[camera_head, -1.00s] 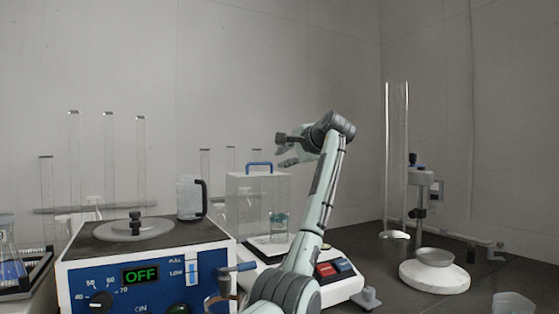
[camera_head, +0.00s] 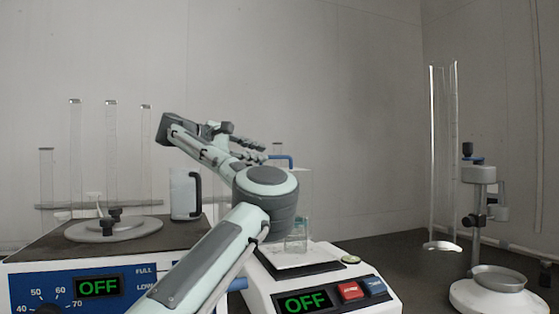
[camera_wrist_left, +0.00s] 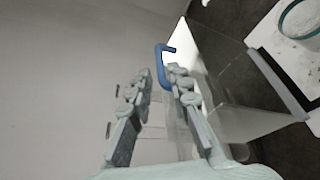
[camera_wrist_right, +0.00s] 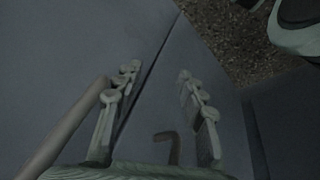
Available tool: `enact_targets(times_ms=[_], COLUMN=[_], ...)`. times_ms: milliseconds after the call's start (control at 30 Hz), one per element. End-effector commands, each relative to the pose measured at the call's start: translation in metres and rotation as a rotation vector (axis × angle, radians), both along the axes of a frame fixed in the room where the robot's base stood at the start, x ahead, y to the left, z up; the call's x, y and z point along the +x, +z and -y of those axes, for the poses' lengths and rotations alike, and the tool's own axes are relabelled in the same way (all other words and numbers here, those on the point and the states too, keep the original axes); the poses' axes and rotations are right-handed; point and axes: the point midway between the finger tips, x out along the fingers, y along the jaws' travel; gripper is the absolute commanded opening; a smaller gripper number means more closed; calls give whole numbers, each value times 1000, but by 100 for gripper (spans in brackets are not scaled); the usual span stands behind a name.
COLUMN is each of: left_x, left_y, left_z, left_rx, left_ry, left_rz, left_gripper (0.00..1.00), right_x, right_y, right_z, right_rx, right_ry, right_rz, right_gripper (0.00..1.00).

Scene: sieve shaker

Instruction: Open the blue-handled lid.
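The blue handle (camera_head: 284,160) sits on top of the clear box over the balance (camera_head: 325,292); the box stands closed around a small glass vessel (camera_head: 297,235). My left gripper (camera_head: 262,150) is beside the handle, its fingers pointing toward it, partly behind my own arm. In the left wrist view the blue handle (camera_wrist_left: 163,65) shows just ahead of and between the fingertips of the left gripper (camera_wrist_left: 159,76), which are apart; contact cannot be told. My right gripper (camera_wrist_right: 158,72) is open and empty in its wrist view, and out of the head view.
A tall glass tube (camera_head: 444,160) and a stand with a white round base (camera_head: 497,298) are at right. The bench between is clear.

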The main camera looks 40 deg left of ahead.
Motion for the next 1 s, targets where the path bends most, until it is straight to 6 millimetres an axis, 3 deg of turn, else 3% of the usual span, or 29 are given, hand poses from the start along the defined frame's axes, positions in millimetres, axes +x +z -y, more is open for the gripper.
enact_targets(times_ms=[433, 800, 1000], left_x=[62, 70, 70], left_y=[-13, -16, -16], left_z=[10, 11, 11], left_rx=[3, 5, 5], left_ry=[1, 3, 3], left_rz=[-4, -4, -4], left_gripper=[19, 19, 0], right_x=[3, 8, 9], right_y=[-21, -27, -25], right_z=[0, 0, -1], right_rx=[11, 13, 15], right_ry=[3, 4, 3], right_rz=[-13, -10, -8], right_gripper=[40, 40, 40])
